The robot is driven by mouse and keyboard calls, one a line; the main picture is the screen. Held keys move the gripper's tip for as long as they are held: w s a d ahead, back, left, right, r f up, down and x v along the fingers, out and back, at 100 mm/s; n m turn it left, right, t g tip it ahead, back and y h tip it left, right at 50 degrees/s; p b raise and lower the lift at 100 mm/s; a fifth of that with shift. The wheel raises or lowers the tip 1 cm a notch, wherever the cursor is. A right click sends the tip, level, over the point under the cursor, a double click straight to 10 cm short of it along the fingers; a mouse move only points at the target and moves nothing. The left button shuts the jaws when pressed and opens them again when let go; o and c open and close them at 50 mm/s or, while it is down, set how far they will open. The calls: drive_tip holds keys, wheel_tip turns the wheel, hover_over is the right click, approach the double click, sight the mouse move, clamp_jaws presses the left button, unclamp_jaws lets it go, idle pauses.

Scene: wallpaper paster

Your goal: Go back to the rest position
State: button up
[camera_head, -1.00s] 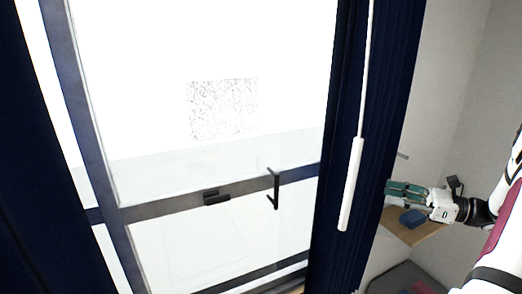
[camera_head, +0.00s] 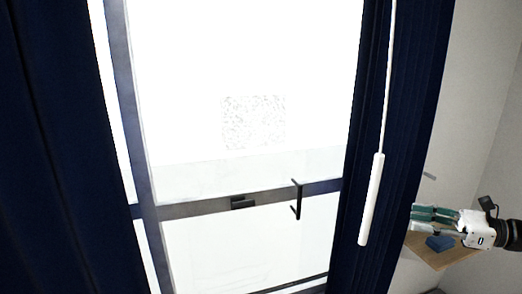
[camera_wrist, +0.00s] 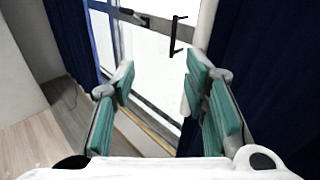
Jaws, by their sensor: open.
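My gripper (camera_head: 435,220) is at the right edge in the head view, with green finger pads pointing left. It is beside the dark blue curtain and above a small wooden surface. In the wrist view my gripper (camera_wrist: 158,95) shows its two fingers wide apart, with nothing between the pads. The window door and a curtain lie beyond the fingers. A speckled patch (camera_head: 254,122) is on the bright glass in the head view.
A blue object (camera_head: 440,243) sits on the wooden surface (camera_head: 462,256) under my gripper. A white rod (camera_head: 371,200) hangs by the right curtain (camera_head: 405,120). A black handle (camera_head: 297,199) is on the window frame. Wood floor (camera_wrist: 40,145) shows in the wrist view.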

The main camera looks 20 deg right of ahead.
drive_tip(key=a+r+n+g+h, duration=0.1)
drive_tip(key=a+r+n+g, duration=0.2)
drive_tip(key=a, duration=0.5)
drive_tip(key=a+r+n+g+h, duration=0.1)
drive_tip(key=a+n+g, duration=0.25)
drive_tip(key=a, duration=0.45)
drive_tip(key=a+r+n+g+h, duration=0.1)
drive_tip(key=a+r+n+g, duration=0.2)
drive_tip(key=a+n, duration=0.3)
drive_tip(key=s+a+r+n+t+h, duration=0.3)
drive_tip(key=s+a+n+h, duration=0.6)
drive_tip(key=s+a+n, duration=0.2)
drive_tip(key=s+n, duration=0.2)
drive_tip(key=n, duration=0.1)
drive_tip(key=shift+s+a+r, duration=0.25)
drive_tip(key=shift+a+r, duration=0.05)
drive_tip(key=shift+r, duration=0.05)
